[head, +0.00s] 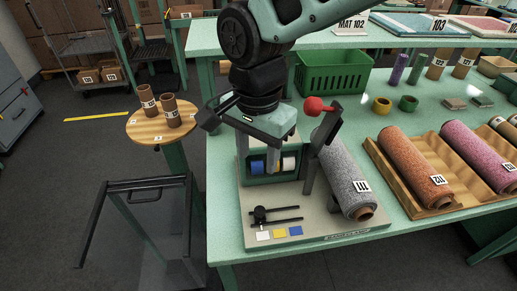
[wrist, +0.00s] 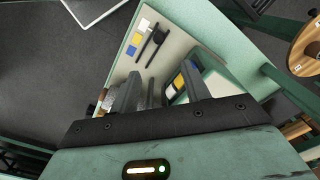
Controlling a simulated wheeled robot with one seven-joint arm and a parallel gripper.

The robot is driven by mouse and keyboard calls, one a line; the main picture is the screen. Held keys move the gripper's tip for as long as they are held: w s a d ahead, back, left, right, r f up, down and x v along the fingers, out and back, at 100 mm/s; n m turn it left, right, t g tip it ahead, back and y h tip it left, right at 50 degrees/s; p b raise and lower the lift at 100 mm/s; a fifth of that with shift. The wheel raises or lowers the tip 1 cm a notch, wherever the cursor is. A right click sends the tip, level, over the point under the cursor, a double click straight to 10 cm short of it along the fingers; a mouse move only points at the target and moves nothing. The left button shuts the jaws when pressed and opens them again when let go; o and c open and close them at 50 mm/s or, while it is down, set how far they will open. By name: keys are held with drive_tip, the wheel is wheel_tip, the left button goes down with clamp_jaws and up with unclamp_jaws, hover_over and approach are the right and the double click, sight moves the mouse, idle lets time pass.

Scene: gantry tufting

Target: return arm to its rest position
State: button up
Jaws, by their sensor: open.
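My gripper (head: 262,150) hangs above and close to a grey-green machine on a base plate (head: 330,238) at the table's front left corner. In the wrist view my gripper (wrist: 161,70) has its two grey fingers apart, with nothing seen between them. The machine holds blue, yellow and white spools (head: 288,163), partly hidden behind my gripper. I cannot tell whether my fingers touch the machine.
A wooden tray (head: 390,170) holds orange and pink rolls. A green basket (head: 333,74) stands behind. At left are a round wooden stand (head: 145,135) with brown tubes and a dark-framed clear panel (head: 150,225).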

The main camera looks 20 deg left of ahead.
drive_tip(key=s+d+n, duration=0.3)
drive_tip(key=d, duration=0.6)
drive_tip(key=s+d+n, duration=0.3)
drive_tip(key=d+n, duration=0.1)
drive_tip(key=d, duration=0.6)
drive_tip(key=s+d+n, duration=0.3)
drive_tip(key=s+d, duration=0.1)
drive_tip(key=d, duration=0.6)
drive_tip(key=shift+r+y+b, duration=0.15)
drive_tip(key=shift+y+b, duration=0.15)
drive_tip(key=shift+b, duration=0.1)
